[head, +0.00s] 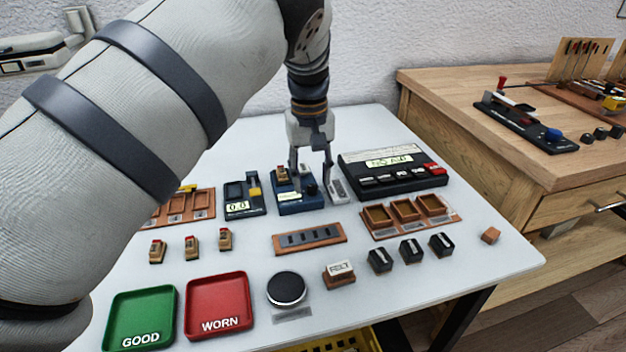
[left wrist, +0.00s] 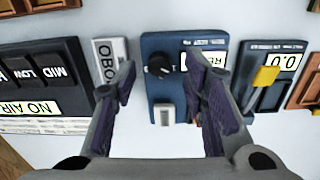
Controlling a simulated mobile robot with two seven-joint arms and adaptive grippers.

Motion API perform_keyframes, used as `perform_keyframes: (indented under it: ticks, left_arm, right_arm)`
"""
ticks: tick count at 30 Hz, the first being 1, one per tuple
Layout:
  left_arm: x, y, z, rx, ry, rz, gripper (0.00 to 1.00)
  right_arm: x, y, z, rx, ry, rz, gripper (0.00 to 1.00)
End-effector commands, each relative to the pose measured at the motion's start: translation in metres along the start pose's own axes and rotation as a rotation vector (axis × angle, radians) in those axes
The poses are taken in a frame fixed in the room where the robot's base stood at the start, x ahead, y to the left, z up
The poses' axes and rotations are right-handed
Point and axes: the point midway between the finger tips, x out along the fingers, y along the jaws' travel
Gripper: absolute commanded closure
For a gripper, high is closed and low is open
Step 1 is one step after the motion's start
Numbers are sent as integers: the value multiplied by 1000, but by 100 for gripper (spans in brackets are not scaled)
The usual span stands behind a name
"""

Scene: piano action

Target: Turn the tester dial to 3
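The tester is a small blue box (head: 299,206) on the white table; it also shows in the left wrist view (left wrist: 152,98). Its round black dial (left wrist: 160,66) has a pale pointer mark, but I cannot read any number at it. A pale display (left wrist: 207,61) beside the dial is partly covered by a finger. My left gripper (head: 311,178) is over the tester, pointing down. My right gripper is out of view.
A black box with buttons and a "NO AIR" display (head: 390,161) stands right of the tester. A grey labelled piece (left wrist: 107,52) lies close beside it. A small meter (head: 244,207) is on the left. A wooden strip (head: 309,238) and red (head: 218,307) and green (head: 140,320) trays lie nearer.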

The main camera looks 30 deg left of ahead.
Motion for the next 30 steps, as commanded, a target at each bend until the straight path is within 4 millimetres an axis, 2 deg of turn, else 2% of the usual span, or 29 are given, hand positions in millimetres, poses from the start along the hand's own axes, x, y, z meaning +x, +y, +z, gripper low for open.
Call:
perform_keyframes:
  ticks: [4, 12, 13, 18, 30]
  left_arm:
    - [15, 0, 0, 1, 1, 0, 60]
    - [18, 0, 0, 0, 1, 1, 60]
    - [18, 0, 0, 0, 1, 1, 65]
    - [17, 0, 0, 0, 1, 1, 100]
    - [16, 0, -1, 50, 0, 3, 100]
  right_arm:
    - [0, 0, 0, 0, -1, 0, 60]
    - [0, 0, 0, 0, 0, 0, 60]
    - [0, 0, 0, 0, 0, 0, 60]
    - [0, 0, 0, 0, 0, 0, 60]
    - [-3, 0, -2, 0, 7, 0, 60]
